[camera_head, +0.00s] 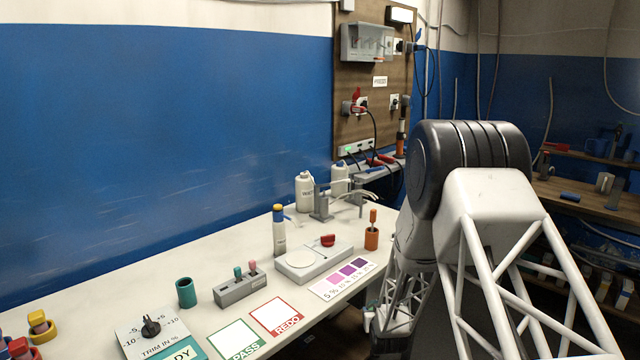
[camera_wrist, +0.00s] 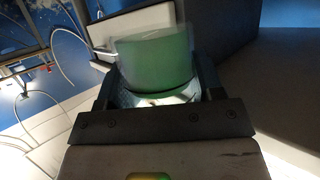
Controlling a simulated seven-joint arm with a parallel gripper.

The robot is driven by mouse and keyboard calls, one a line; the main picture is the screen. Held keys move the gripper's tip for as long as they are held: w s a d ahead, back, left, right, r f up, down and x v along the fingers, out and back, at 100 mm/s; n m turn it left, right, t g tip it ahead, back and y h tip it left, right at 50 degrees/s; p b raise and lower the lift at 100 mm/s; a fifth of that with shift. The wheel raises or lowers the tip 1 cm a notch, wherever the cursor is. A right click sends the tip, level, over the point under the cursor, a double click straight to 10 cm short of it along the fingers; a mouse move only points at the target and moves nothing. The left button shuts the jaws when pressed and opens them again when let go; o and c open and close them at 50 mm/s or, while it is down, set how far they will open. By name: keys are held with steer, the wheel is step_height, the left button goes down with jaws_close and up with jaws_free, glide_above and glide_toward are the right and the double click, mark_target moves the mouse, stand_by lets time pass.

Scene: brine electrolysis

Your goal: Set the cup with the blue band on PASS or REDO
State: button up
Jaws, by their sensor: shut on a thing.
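In the wrist view my gripper (camera_wrist: 156,92) is shut on a green, cup-like vessel (camera_wrist: 156,62), which sits between the two fingers and looks blurred. I cannot make out a blue band on it. The PASS card (camera_head: 237,341), white with a green border, lies bare on the bench at the lower middle. The REDO card (camera_head: 276,317), white with a red border, lies bare just right of and behind it.
A teal cup (camera_head: 186,293) and a grey rack (camera_head: 240,288) stand behind the cards. A flat grey device (camera_head: 313,262), a purple-shade chart (camera_head: 342,281) and an orange holder (camera_head: 371,239) are to the right. A TRIM dial board (camera_head: 152,331) is left. White bench (camera_head: 110,293) shows between.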

steer(key=s+f, duration=0.2)
steer(key=f, duration=0.7)
steer(key=s+f, duration=0.2)
steer(key=f, duration=0.7)
steer(key=shift+s+f, duration=0.35)
steer(key=shift+s, duration=0.05)
steer(key=shift+a+r, duration=0.1)
steer(key=shift+r, duration=0.05)
steer(key=shift+y, duration=0.3)
steer(key=w+r, duration=0.1)
steer(key=r, duration=0.5)
steer(key=w+d+r, duration=0.1)
steer(key=r, duration=0.5)
steer(key=w+d+r, duration=0.1)
steer(key=r, duration=0.5)
steer(key=shift+w+r, duration=0.35)
steer(key=s+a+r+n+y, duration=0.1)
steer(key=s+a+r, duration=0.25)
steer(key=r, duration=0.45)
steer(key=s+a+r+n+y, duration=0.15)
steer(key=a+r, duration=0.25)
steer(key=r, duration=0.4)
steer(key=s+a+r+n+g+y, duration=0.1)
steer(key=s+a+n+g+y, duration=0.1)
steer(key=s+a, duration=1)
steer(key=s+a+r+n+g+y, duration=0.2)
steer(key=s+a+n+y, duration=0.2)
steer(key=s+a, duration=0.8)
steer(key=shift+s+a, duration=0.25)
steer(key=shift+s, duration=0.3)
